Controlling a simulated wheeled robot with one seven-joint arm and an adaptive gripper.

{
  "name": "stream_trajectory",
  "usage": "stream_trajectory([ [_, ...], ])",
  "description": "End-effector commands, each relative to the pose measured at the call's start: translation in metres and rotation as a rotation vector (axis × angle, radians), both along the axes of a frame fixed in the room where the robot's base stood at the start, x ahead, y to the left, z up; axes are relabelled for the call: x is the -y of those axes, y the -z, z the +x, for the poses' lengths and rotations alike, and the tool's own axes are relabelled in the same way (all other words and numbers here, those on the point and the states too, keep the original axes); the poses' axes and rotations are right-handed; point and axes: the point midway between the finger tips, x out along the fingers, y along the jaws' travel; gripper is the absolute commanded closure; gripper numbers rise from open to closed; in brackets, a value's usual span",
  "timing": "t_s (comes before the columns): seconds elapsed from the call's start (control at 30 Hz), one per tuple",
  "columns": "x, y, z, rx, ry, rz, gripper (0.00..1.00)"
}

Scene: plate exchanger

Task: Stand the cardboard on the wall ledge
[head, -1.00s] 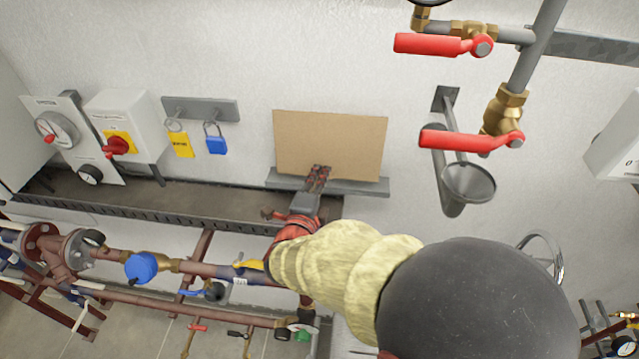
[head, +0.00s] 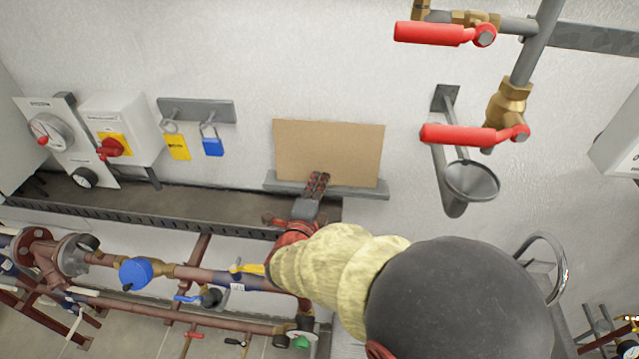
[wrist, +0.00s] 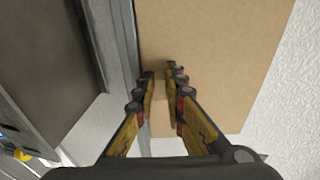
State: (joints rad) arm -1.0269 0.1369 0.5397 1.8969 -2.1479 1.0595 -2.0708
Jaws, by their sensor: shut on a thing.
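The cardboard (head: 330,148) is a flat brown rectangle, close to upright against the white wall. Its lower edge is at the grey wall ledge (head: 370,190); I cannot tell if it rests fully on it. My gripper (head: 318,180) is at the cardboard's lower edge, left of its middle, shut on it. In the wrist view the cardboard (wrist: 215,40) fills the middle beyond my gripper's fingers (wrist: 160,85), with a narrow gap showing between them. The ledge (wrist: 125,50) runs along its left side there. The gripped edge is hard to make out.
A rack with a yellow tag and blue padlock (head: 212,146) hangs to the left. A grey funnel (head: 470,182) and red-handled valves (head: 470,134) are on the right. Pipes with a blue fitting (head: 136,272) run below left. Bare wall lies above the cardboard.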

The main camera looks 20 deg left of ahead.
Motion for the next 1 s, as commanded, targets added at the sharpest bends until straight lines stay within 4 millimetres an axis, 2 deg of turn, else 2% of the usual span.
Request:
stream_trajectory([
  [1.0, 0.001, 0.010, -0.001, -0.007, -0.001, -0.006, 1.00],
])
